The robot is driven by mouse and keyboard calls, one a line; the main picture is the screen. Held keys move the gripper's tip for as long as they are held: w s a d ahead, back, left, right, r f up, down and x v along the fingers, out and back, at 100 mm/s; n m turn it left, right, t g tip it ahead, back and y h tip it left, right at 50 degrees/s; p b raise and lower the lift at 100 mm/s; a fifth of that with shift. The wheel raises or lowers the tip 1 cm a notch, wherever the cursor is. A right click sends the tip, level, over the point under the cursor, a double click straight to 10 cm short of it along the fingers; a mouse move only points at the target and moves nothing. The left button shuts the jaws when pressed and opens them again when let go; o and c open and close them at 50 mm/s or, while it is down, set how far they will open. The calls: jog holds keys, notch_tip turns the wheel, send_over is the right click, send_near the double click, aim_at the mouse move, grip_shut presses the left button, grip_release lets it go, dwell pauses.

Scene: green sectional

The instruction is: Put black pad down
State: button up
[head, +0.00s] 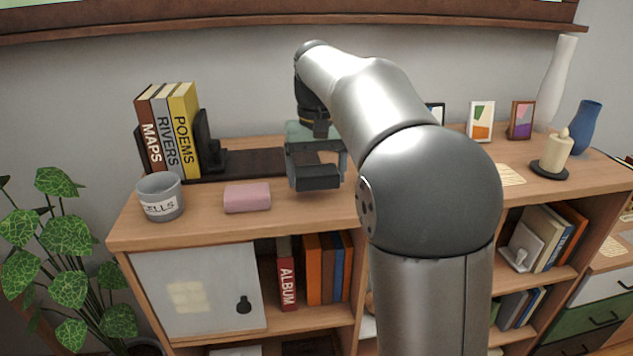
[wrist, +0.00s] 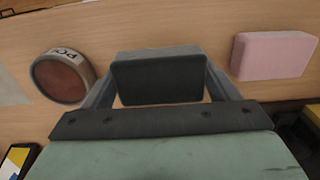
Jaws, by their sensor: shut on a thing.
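My gripper (head: 316,168) is shut on a black pad (head: 315,183), a small dark block with rounded edges. The pad sits between the two grey fingers, and its dark face shows in the wrist view (wrist: 158,80). In the head view the gripper and pad are over the wooden cabinet top (head: 290,222), just right of a pink block (head: 247,198). I cannot tell whether the pad touches the wood. The pink block also shows in the wrist view (wrist: 273,55), apart from the pad.
A labelled round pot (wrist: 62,78) stands on the pad's other side. A grey cup (head: 160,196) stands at the left front. Behind are books (head: 168,130) against a black bookend (head: 207,145) with a long dark base. My arm hides the cabinet top's middle.

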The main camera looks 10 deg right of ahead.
aim_at(316, 185)
jog(key=shift+f, duration=1.55)
jog(key=shift+f, duration=0.15)
jog(key=o, duration=0.8)
notch_tip(316, 185, up, 12)
jog(key=shift+r+p, duration=0.2)
jog(key=shift+p, duration=0.25)
jog(key=shift+n+t, duration=0.3)
jog(key=shift+n, duration=0.1)
jog(key=s+f, duration=0.8)
jog(key=s, duration=0.1)
jog(key=s+f, duration=1.8)
jog(key=shift+s+a, duration=0.1)
jog(key=shift+s, duration=0.3)
